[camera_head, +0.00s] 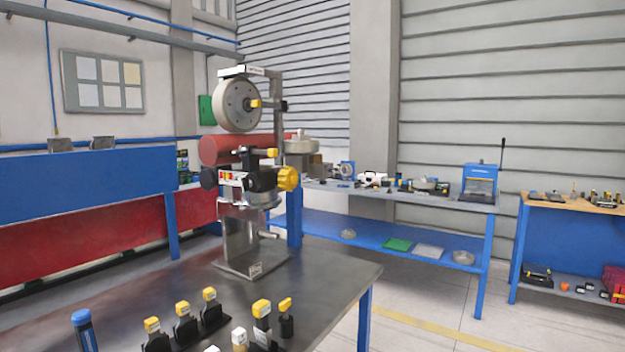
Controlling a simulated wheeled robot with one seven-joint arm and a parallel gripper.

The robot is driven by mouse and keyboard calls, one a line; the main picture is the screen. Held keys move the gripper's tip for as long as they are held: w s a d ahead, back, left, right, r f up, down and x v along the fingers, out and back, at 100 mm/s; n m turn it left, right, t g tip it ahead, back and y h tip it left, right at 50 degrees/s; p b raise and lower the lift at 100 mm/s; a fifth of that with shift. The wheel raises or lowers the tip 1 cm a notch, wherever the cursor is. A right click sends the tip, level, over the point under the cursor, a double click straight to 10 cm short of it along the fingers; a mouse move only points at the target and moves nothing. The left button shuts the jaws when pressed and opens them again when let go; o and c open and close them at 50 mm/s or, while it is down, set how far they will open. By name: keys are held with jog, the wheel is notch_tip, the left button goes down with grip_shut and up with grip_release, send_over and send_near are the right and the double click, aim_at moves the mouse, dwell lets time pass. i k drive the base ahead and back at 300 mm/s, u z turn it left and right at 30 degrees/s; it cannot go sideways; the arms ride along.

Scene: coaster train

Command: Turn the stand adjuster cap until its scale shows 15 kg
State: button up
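The stand (240,250) is upright on the dark tabletop, a little left of the picture's middle. A yellow ribbed cap (288,179) sticks out on the right side of its head, and a black knob (209,178) on the left side. A small label with red and yellow marks (231,179) is on the front of the head. I cannot tell for sure which part is the adjuster cap. No scale figure is readable at this size. My gripper is not in view, and nothing is seen touching the stand.
The dark table (330,275) holds several black pieces with yellow tops (186,322) and a blue-capped item (82,320) at its front. Its right part is bare. A large grey wheel (238,105) hangs above the head. A blue bench (410,195) with tools stands behind.

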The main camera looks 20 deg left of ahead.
aim_at(288, 178)
jog(key=u, duration=0.35)
jog(key=i, duration=1.1)
jog(key=u, duration=0.5)
